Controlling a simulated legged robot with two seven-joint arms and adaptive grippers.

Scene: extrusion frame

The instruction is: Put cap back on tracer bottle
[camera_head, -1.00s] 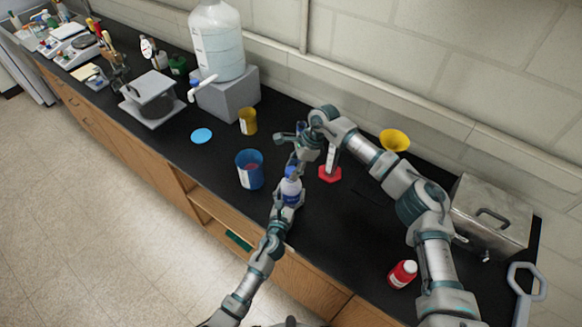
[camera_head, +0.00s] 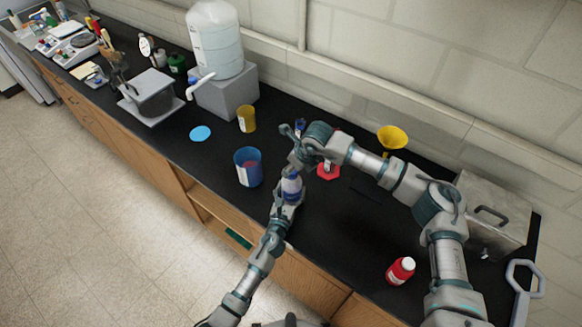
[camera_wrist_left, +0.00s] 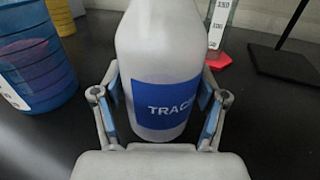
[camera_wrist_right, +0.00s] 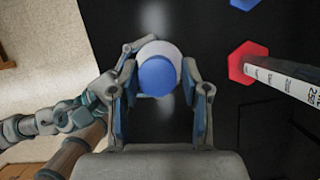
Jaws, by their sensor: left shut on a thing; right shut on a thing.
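The white tracer bottle (camera_wrist_left: 158,55) with a blue label stands upright between the fingers of my left gripper (camera_wrist_left: 160,100), which is shut on it. In the head view the bottle (camera_head: 291,188) is held near the counter's front edge. My right gripper (camera_wrist_right: 160,82) is above the bottle, its fingers on either side of the blue cap (camera_wrist_right: 157,76), shut on it. The cap is in line with the bottle's top; whether it is seated cannot be told. In the head view my right gripper (camera_head: 299,158) hides the cap.
A blue beaker (camera_head: 248,168) stands close left of the bottle. A graduated cylinder with a red base (camera_head: 329,171) stands behind right. A yellow beaker (camera_head: 247,119), yellow funnel (camera_head: 392,138) and red bottle (camera_head: 400,271) are farther off. The black counter at front right is largely clear.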

